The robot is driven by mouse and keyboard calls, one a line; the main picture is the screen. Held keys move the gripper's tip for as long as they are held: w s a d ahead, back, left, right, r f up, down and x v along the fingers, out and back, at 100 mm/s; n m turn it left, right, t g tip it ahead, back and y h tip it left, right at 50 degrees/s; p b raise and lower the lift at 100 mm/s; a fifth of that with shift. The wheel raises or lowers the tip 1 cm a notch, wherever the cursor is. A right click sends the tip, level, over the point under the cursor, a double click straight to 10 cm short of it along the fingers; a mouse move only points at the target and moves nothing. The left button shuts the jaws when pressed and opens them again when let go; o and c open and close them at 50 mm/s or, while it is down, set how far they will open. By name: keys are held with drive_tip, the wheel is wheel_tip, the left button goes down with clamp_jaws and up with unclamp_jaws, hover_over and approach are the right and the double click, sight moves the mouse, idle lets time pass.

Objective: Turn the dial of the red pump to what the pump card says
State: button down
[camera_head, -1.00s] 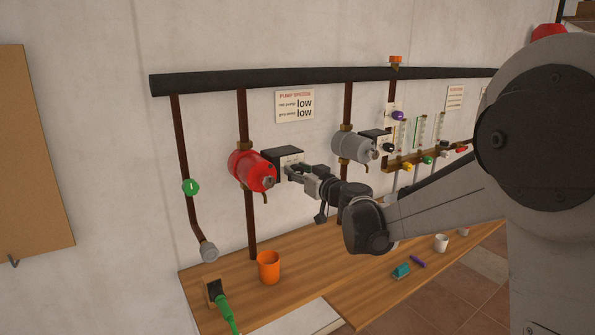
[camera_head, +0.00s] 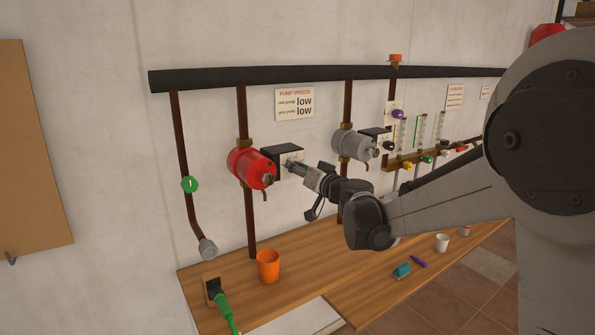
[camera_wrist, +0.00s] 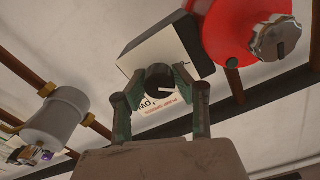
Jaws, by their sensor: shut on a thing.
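The red pump (camera_head: 248,168) hangs on a brown pipe, with a black control box (camera_head: 282,160) at its right; the pump also shows in the wrist view (camera_wrist: 235,35). The box's black dial (camera_wrist: 159,76) has a white pointer line. My gripper (camera_wrist: 156,92) is shut on the dial, one finger at each side. The dial is hidden behind my gripper (camera_head: 297,168) in the head view. The pump card (camera_head: 295,104) on the wall reads "low" for both the red and the grey pump. Scale marks around the dial are not readable.
A grey pump (camera_head: 350,144) with its own box stands right of my gripper. A dark horizontal pipe (camera_head: 220,80) runs above. An orange cup (camera_head: 268,266), a white cup (camera_head: 441,243) and small items are on the wooden bench (camera_head: 330,254) below.

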drive_tip(key=m+b, duration=0.1)
drive_tip(key=m, duration=0.4)
idle(0.6)
drive_tip(key=c, duration=1.4)
unclamp_jaws()
drive_tip(key=v, duration=1.2)
